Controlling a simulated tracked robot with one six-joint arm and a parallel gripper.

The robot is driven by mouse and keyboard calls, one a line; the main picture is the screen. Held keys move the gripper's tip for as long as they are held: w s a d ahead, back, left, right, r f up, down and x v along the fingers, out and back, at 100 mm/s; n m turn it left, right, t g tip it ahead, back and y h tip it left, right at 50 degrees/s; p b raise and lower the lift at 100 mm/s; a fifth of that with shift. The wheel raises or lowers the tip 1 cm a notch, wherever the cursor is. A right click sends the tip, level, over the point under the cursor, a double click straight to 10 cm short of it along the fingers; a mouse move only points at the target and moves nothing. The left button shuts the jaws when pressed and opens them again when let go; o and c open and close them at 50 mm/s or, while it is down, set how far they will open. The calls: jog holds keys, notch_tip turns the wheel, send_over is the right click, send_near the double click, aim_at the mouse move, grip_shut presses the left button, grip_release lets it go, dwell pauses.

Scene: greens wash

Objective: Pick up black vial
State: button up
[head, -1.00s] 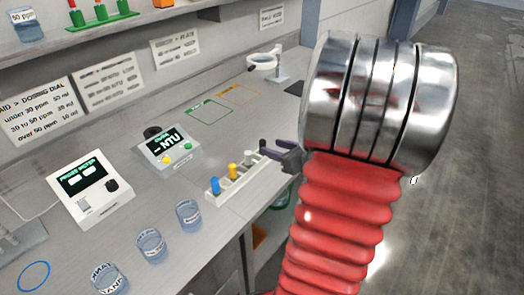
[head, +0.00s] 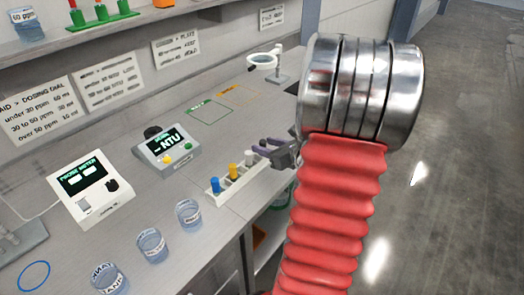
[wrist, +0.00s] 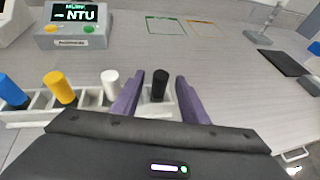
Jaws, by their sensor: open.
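The black vial (wrist: 160,86) stands upright in the right end slot of the white rack (wrist: 91,98) in the wrist view. My gripper (wrist: 155,82) is open, with one purple finger on each side of the black vial's top. I cannot tell whether either finger touches it. In the head view my gripper (head: 271,147) is at the right end of the rack (head: 226,191), and the black vial is not clear to see there. The white vial (wrist: 110,83), yellow vial (wrist: 59,88) and blue vial (wrist: 11,90) stand to the left in the same rack.
The NTU meter (head: 166,148) stands behind the rack. Several glass beakers, one of them here (head: 188,214), stand to the front left. A magnifier stand (head: 266,62) is at the back. Bare counter lies behind my gripper; the counter's front edge is close.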

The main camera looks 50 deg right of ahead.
grip_shut()
dwell(0.6)
notch_tip(320, 180, up, 10)
dwell(0.8)
dwell(0.4)
